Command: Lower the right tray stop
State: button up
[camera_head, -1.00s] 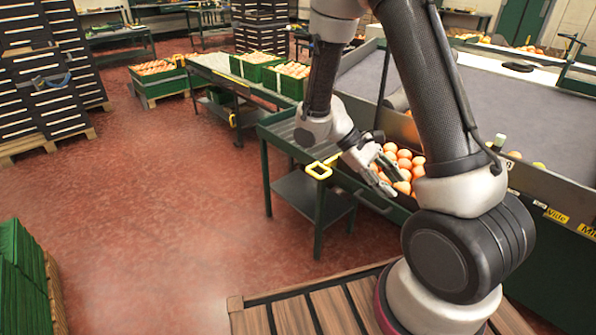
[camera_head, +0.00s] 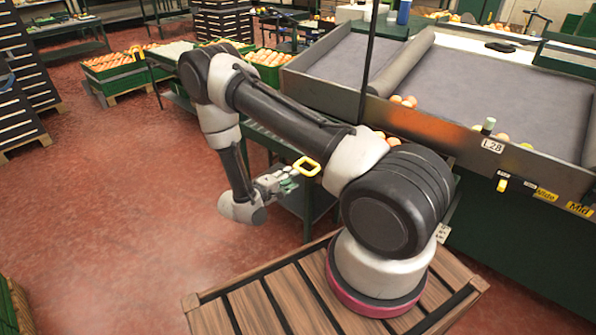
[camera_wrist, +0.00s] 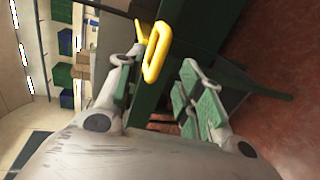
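A yellow loop handle (camera_head: 307,166), the tray stop nearest my gripper, sticks out at the near end of the green roller table (camera_head: 262,140). It also shows in the wrist view as a long yellow loop (camera_wrist: 157,52) with a yellow rod beside it. My gripper (camera_head: 288,180) is just left of and slightly below the loop in the head view, pointing right towards it. In the wrist view my gripper (camera_wrist: 161,82) is open, with its green-padded fingers apart and the loop around the gap between their tips. I cannot tell whether a finger touches the loop. Nothing is held.
My arm hides much of the roller table. The grey sorting bench (camera_head: 350,72) stands behind, with a few oranges (camera_head: 403,101) at its lower edge and a small yellow lever (camera_head: 502,186) on its front. Green crates of oranges (camera_head: 268,58) stand further back. The red floor at left is clear.

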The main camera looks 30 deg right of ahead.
aim_at(301, 172)
jog(key=shift+m, duration=0.3)
jog(key=x, duration=0.8)
jog(key=shift+r, duration=0.1)
grip_shut()
